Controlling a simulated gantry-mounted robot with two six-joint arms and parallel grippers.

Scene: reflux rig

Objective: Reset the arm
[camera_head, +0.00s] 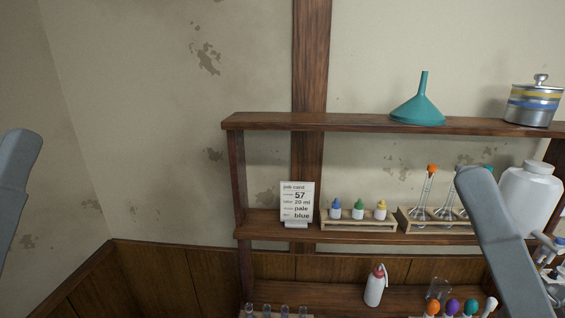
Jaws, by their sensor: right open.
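My left arm shows only as a grey link (15,185) at the left edge, and its gripper is out of view. My right arm's grey link (497,235) crosses the right side in front of the shelves. My right gripper (550,262) shows in part at the right edge; it is open, with nothing seen between its fingers.
A wooden shelf (330,121) holds a teal funnel (419,108) and a metal pot (533,104). Below stand a job card (296,201), dropper bottles (359,209), racked flasks (420,213) and a white jug (532,195). A wash bottle (375,286) stands lower. The left is clear.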

